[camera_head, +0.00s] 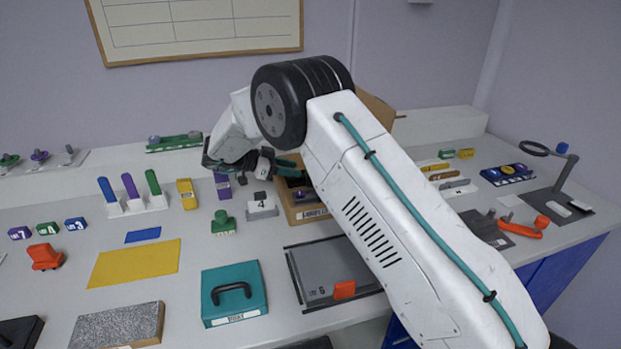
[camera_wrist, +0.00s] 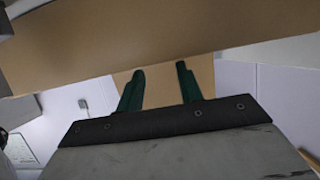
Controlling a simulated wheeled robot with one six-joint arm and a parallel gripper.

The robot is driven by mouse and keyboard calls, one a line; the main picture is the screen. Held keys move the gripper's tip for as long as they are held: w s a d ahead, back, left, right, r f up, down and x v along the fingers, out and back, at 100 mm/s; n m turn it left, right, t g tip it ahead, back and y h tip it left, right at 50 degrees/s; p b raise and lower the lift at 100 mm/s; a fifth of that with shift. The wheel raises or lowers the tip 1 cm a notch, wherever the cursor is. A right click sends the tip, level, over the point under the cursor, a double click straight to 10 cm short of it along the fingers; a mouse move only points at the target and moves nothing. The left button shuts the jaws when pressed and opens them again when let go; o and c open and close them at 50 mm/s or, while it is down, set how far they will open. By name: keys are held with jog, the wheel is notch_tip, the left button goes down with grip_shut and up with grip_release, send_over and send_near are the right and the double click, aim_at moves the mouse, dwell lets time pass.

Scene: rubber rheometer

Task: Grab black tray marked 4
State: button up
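My gripper (camera_head: 287,164) has green fingers and reaches to the brown box (camera_head: 318,216), which has a label on its front. In the wrist view my gripper (camera_wrist: 160,82) has its two fingers apart, with only a brown surface seen beyond and between them. Dark items (camera_head: 299,190) show inside the box just below the fingers; I cannot read a number on them, and my arm hides much of the box. A grey block marked 4 (camera_head: 261,208) stands left of the box, but it is not black. I cannot make out a black tray marked 4.
A teal case (camera_head: 234,295) with a black handle and a grey flat tray (camera_head: 330,270) with an orange part lie in front. A green block (camera_head: 223,224) and a yellow block (camera_head: 187,194) stand to the left. A yellow mat (camera_head: 135,262) has clear room on it.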

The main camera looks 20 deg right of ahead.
jog(key=x, duration=0.7)
jog(key=shift+d+f, duration=0.15)
jog(key=shift+d, duration=0.2)
grip_shut()
